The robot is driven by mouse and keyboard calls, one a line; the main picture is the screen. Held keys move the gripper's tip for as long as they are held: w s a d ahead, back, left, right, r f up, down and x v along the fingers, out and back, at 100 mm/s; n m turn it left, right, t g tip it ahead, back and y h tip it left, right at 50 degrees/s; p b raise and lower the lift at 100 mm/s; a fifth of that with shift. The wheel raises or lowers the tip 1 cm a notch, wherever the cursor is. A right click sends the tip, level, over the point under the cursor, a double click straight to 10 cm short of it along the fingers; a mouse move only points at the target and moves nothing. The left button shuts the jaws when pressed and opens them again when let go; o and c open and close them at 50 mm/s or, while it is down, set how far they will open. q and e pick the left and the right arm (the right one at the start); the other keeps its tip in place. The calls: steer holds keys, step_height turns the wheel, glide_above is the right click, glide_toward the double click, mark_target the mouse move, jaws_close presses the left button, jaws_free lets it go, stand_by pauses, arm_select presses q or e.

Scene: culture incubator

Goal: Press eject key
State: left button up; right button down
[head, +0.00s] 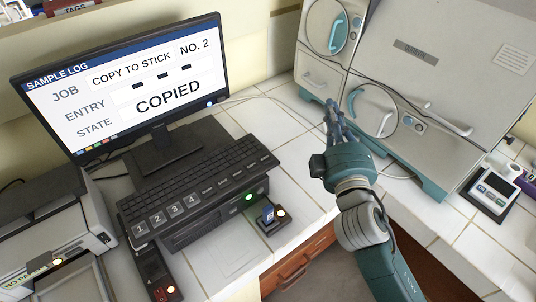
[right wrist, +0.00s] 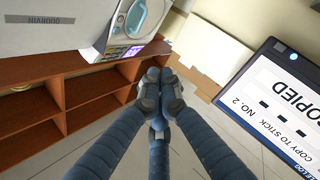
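The black keyboard unit (head: 205,178) stands below the monitor. Its front row has large keys marked 1 to 4 and several more whose labels are too small to read, so I cannot tell which is the eject key. The monitor (head: 125,85) reads "COPY TO STICK NO. 2" and "COPIED". My right gripper (head: 333,108) is up and right of the keyboard, before the incubator; its fingertips meet, empty, in the right wrist view (right wrist: 160,84). My left gripper is not in view.
The white incubator (head: 425,60) with teal handles stands at the back right, cables across its front. A printer (head: 55,220) is at the left and a small meter (head: 492,190) at the right. Tiled counter (head: 300,180) between keyboard and my right arm is clear.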

steer(key=s+a+r+n+t+y, duration=0.1)
steer(key=a+r+n+y, duration=1)
steer(key=a+r+n, duration=0.1)
steer(key=s+a+f+n+g+y, duration=0.1)
steer(key=s+a+n+g+y, duration=0.25)
steer(key=a+n+g, duration=0.5)
steer(key=s+a+f+n+g+y, duration=0.15)
steer(key=a+n+g+y, duration=0.3)
steer(key=n, duration=0.65)
step_height(320, 180, down, 8)
steer(key=a+n+g+h, duration=0.2)
steer(key=n+h, duration=0.3)
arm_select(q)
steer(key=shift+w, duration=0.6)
arm_select(e)
steer(key=w+d+f+n+h, duration=0.1)
steer(key=w+d+f+h, duration=0.3)
steer(key=w+d, duration=0.1)
steer(key=w+d+f+n+t+h, duration=0.1)
steer(key=w+d+f+h, duration=0.3)
steer(key=d, duration=0.3)
steer(key=shift+w+d+f, duration=0.3)
steer(key=shift+w+f, duration=0.05)
steer(key=shift+f, duration=0.05)
steer(key=shift+f, duration=0.1)
